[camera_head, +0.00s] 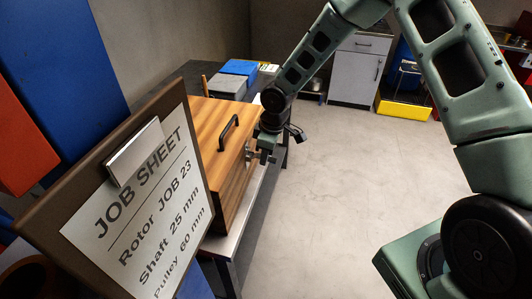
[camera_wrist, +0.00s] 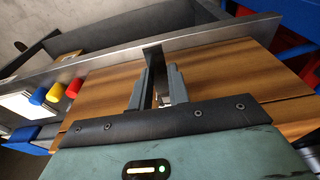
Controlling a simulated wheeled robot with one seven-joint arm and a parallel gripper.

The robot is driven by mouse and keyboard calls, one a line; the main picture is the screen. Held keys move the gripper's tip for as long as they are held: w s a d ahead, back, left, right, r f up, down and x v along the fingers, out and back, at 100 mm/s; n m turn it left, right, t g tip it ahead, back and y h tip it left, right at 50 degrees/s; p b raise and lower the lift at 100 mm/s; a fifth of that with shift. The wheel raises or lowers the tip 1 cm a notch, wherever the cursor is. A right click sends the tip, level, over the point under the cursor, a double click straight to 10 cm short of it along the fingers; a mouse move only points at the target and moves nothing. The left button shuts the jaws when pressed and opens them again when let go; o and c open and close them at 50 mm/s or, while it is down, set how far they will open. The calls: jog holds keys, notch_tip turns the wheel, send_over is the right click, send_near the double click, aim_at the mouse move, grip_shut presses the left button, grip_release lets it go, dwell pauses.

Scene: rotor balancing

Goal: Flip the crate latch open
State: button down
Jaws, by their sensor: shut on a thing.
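The wooden crate (camera_head: 222,125), with a black handle (camera_head: 229,132) on its lid, sits on the bench. Its side also fills much of the wrist view (camera_wrist: 225,72). My gripper (camera_head: 261,156) is at the crate's right side, near the lid's edge. In the wrist view my gripper (camera_wrist: 160,78) has its two grey fingers close together against the wood, shut on a small part that I take to be the crate latch (camera_head: 249,153). The fingers mostly hide the latch, so I cannot tell its exact angle.
A job sheet board (camera_head: 135,205) stands large in the left foreground. Grey and blue boxes (camera_head: 238,68) lie behind the crate on the dark bench. The bench's metal edge (camera_head: 252,205) runs beneath the crate. The concrete floor (camera_head: 335,170) to the right is clear.

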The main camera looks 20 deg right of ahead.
aim_at(274, 160)
dwell(0.4)
jog(key=c, duration=1.3)
grip_release()
jog(key=r+b, duration=0.1)
jog(key=r, duration=0.4)
jog(key=s+d+r+b, duration=0.1)
jog(key=r, duration=0.5)
jog(key=d+r, duration=0.1)
jog(key=r, duration=0.5)
jog(key=shift+s+d+b, duration=0.1)
jog(key=shift+s+b, duration=0.2)
jog(key=shift+b, duration=0.1)
jog(key=s+a+f+b, duration=0.2)
jog(key=s+a, duration=0.7)
jog(key=s, duration=0.4)
jog(key=s+m, duration=0.1)
jog(key=s, duration=0.5)
jog(key=s+f+m+b, duration=0.1)
jog(key=s, duration=0.5)
jog(key=s+f+m+g+h+b, duration=0.1)
jog(key=s, duration=0.5)
jog(key=shift+a, duration=0.4)
